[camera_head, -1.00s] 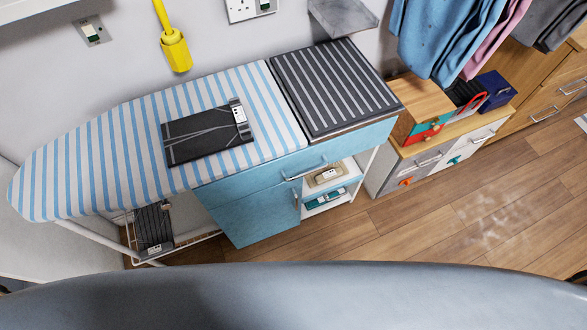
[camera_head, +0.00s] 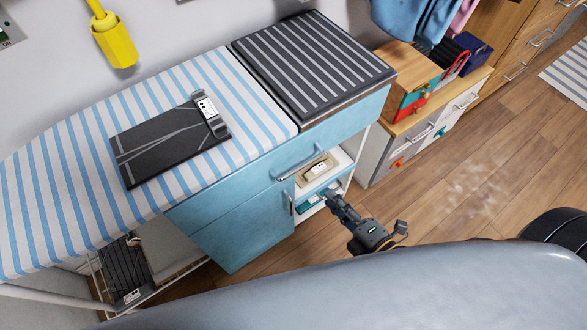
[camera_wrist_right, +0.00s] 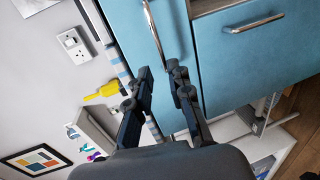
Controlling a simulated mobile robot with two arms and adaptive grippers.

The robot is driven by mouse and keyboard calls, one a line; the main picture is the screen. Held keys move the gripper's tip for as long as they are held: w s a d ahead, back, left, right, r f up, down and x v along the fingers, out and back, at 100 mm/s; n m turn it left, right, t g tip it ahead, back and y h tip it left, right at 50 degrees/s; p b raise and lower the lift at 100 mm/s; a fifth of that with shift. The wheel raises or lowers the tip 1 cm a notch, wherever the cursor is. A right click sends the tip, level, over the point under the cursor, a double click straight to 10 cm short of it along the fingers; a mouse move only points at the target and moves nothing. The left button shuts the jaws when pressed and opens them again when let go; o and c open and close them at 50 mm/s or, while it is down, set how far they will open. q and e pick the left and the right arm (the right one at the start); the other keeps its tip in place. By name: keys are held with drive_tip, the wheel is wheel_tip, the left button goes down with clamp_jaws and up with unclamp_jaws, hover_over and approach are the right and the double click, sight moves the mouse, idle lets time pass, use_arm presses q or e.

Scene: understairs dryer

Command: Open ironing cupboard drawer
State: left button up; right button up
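The ironing cupboard is light blue, with a drawer (camera_head: 250,172) under the striped top and a door (camera_head: 240,232) below it. The drawer looks shut. Its metal bar handle (camera_head: 298,163) is at its right part; it also shows in the right wrist view (camera_wrist_right: 153,28). My right gripper (camera_head: 331,196) is in front of the open shelves, right of and below the drawer handle. In the right wrist view its fingers (camera_wrist_right: 158,69) are apart, with the handle's near end beyond the tips. Contact cannot be told. My left gripper is not in view.
The door has its own handle (camera_head: 291,203), also in the right wrist view (camera_wrist_right: 255,22). Open white shelves (camera_head: 340,165) hold small boxes. A dark iron-like pad (camera_head: 165,140) lies on the striped board. A low wooden-topped cabinet (camera_head: 430,115) stands right.

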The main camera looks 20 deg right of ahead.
sight(301, 166)
drive_tip(key=x, duration=1.3)
drive_tip(key=shift+w+a+r, duration=0.1)
drive_tip(key=shift+w, duration=0.25)
clamp_jaws()
